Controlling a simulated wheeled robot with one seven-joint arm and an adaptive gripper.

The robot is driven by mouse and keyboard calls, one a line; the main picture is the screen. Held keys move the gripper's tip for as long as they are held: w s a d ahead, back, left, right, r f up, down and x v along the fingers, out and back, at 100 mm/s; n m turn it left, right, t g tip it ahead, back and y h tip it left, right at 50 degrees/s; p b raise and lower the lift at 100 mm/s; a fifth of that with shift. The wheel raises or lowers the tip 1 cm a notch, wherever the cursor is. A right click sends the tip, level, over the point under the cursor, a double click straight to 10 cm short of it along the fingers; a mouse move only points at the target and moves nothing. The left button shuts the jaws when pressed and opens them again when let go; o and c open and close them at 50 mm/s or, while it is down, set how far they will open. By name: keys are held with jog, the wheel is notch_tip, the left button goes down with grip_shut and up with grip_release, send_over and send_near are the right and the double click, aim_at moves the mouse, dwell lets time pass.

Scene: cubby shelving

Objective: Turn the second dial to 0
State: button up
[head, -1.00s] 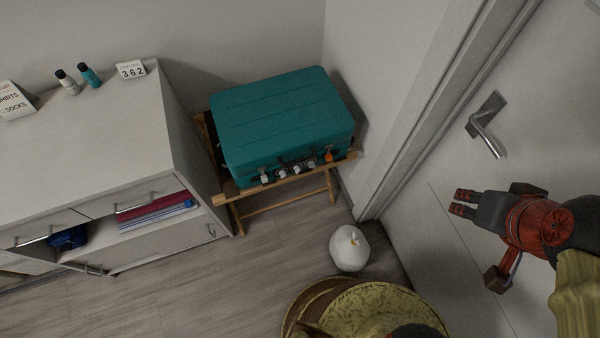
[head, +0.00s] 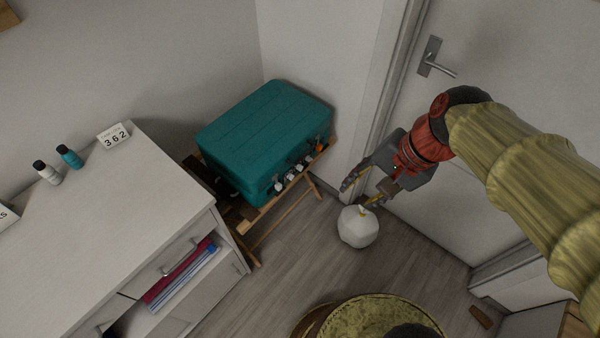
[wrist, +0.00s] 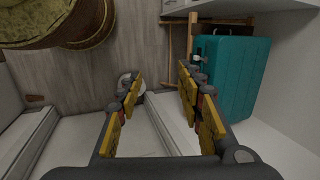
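The teal suitcase (head: 255,130) lies on a folding wooden stand in the corner. Its front side carries a row of small white dials (head: 291,178) and an orange tag or knob (head: 320,149); the dial settings are too small to read. The suitcase also shows at the right in the wrist view (wrist: 228,75), with a pale dial or latch (wrist: 197,57) at its edge. My gripper (head: 356,194) is open and empty, in front of and to the right of the suitcase, apart from the dials. Its two spread fingers show in the wrist view (wrist: 160,82).
A small card reading 362 (head: 114,136) stands on the white cabinet (head: 120,215), near two small bottles (head: 68,156). A white rounded object (head: 357,228) is on the floor below my gripper. The wooden stand (head: 272,214) juts forward under the suitcase. A door (head: 500,120) is at the right.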

aim_at(300, 168)
jog(key=w+a+f+m+g+y, duration=0.1)
jog(key=w+a+f+m+y, duration=0.55)
jog(key=w+m, duration=0.4)
jog(key=w+a+f+m+g+y, duration=0.1)
jog(key=w+a+f+m+y, duration=0.45)
jog(key=w+f+m, duration=0.45)
jog(key=w+d+f+m+t, duration=0.2)
jog(key=w+f+m+t, duration=0.15)
jog(key=f+m, duration=0.5)
jog(key=w+d+f+m+t+h, duration=0.15)
jog(key=f+m+t, duration=0.25)
jog(key=f+m, duration=0.5)
jog(key=w+d+f+m+t, duration=0.2)
jog(key=w+f+m+t, duration=0.15)
jog(key=f+m, duration=0.55)
jog(key=shift+n, duration=0.7)
jog(key=shift+b+x, duration=0.65)
jog(key=shift+x, duration=3.25)
jog(key=shift+s, duration=0.1)
jog(key=c, duration=0.3)
jog(key=shift+f, duration=0.1)
grip_shut()
